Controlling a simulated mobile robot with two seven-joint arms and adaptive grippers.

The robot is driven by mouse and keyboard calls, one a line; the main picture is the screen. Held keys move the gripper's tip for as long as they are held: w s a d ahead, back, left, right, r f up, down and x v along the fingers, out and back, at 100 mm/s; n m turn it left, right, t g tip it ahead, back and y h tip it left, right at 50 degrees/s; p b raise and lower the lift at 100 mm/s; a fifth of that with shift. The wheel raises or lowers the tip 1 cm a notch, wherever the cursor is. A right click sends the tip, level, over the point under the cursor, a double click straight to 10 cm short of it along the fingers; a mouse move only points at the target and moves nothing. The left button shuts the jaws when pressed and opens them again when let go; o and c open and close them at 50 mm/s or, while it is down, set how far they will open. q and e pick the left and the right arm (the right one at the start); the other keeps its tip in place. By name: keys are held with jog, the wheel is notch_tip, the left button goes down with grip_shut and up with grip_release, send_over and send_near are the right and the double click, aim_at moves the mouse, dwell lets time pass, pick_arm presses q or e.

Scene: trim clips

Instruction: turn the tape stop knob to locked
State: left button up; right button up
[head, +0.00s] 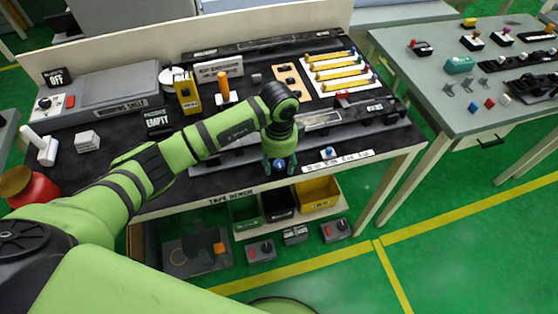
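My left gripper (280,166) reaches over the front edge of the dark bench (215,178), fingers pointing down. A small round blue knob (280,164) shows between its two teal fingertips. I cannot tell whether the fingers touch it. Another blue knob (328,152) sits to the right on the front of the bench, beside a white label strip (340,161) whose text is too small to read. I cannot tell which knob is the tape stop, nor its turned position. My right gripper is not in view.
Behind the gripper stand a yellow block (186,92), an orange-handled tool (223,90) and a white board with yellow bars (335,73). A grey machine (105,92) is at the left. Coloured bins (318,191) are below. A second table (460,110) stands right, across a green floor gap.

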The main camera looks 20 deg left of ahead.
aim_at(279, 164)
pick_arm(q)
jog(key=shift+w+r, duration=0.1)
jog(key=shift+r, duration=3.95)
